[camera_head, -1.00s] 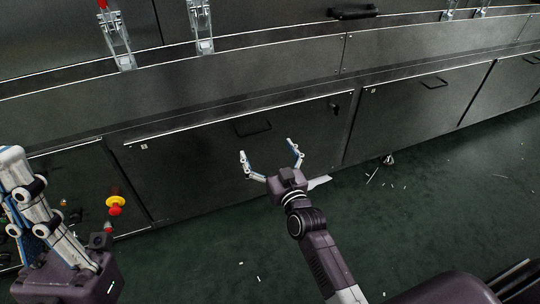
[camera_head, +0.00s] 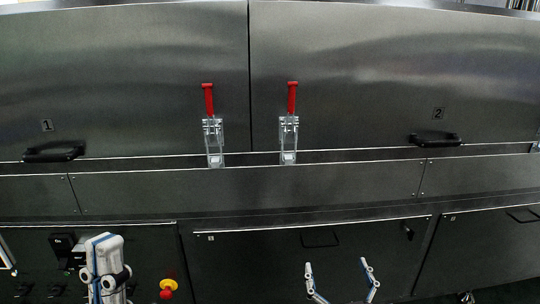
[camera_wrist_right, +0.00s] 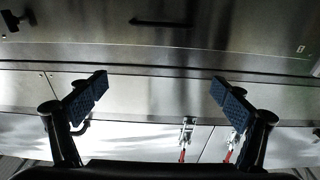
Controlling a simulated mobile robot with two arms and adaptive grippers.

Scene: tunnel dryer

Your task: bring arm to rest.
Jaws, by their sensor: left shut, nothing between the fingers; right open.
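My right gripper (camera_head: 337,264) is at the bottom of the head view, right of centre. Its two fingers are spread apart with nothing between them. It also shows open in the right wrist view (camera_wrist_right: 159,86), with dark blue pads apart and empty. My left gripper (camera_head: 104,243) is at the lower left of the head view, in front of the lower panel. Its fingers point up and are together, with nothing seen in them. The arm links below both grippers are mostly cut off by the frame.
The dryer's steel front spans the view. Two upright latches with red handles (camera_head: 208,98) (camera_head: 292,98) stand at the middle seam. Black handles (camera_head: 54,151) (camera_head: 436,139) sit on doors 1 and 2. A red and yellow emergency button (camera_head: 167,289) is right of my left gripper.

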